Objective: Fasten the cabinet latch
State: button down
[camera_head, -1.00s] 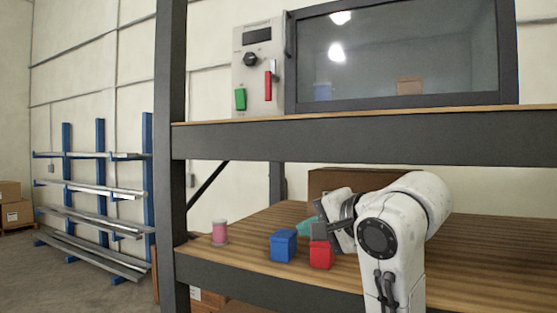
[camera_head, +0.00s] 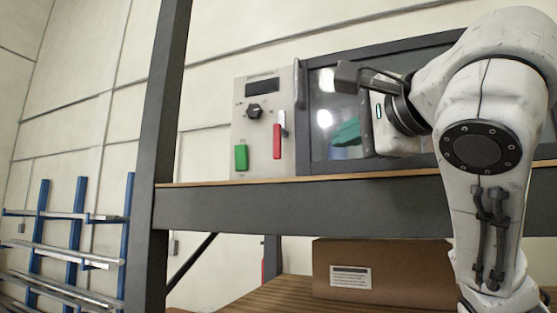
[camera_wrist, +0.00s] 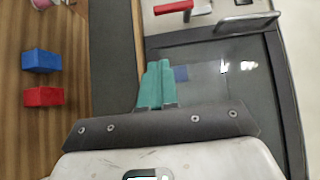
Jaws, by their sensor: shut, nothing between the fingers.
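The cabinet on the upper shelf has a dark-framed glass door (camera_head: 325,160), which looks shut. Left of it is a pale control panel (camera_head: 240,120) with a red lever (camera_head: 277,142) hanging down beside a small metal piece. A dark upright handle (camera_head: 299,85) stands at the door's left edge. The red lever (camera_wrist: 172,7) and a metal handle (camera_wrist: 246,22) show at the top of the wrist view. My gripper (camera_head: 338,133), with teal fingers, is shut and empty in front of the glass, right of the lever and apart from it. Its fingers (camera_wrist: 155,68) also show in the wrist view. Which part is the latch is unclear.
The panel also bears a black knob (camera_head: 254,111) and a green switch (camera_head: 241,157). The upper shelf's grey beam (camera_head: 300,207) runs below. A cardboard box (camera_head: 400,275) is on the lower shelf.

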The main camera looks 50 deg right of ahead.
jog(key=shift+w+r, duration=0.15)
jog(key=shift+r, duration=0.05)
jog(key=shift+w, duration=0.1)
jog(key=p, duration=0.4)
send_near(281, 135)
jog(key=d+f, duration=0.1)
jog(key=w+d+f, duration=0.1)
jog(key=d, duration=0.1)
jog(key=w+d+f, duration=0.1)
jog(key=f, duration=0.1)
jog(key=shift+d, duration=0.4)
jog(key=shift+w+a+r+p, duration=0.15)
jog(key=shift+w+a, duration=0.1)
jog(key=shift+w, duration=0.25)
jog(key=shift+w+a+f+p, duration=0.15)
jog(key=shift+w+a, duration=0.15)
jog(key=shift+w, duration=0.2)
jog(key=shift+w+a, duration=0.25)
jog(key=shift+w, duration=0.55)
jog(key=shift+f, duration=0.15)
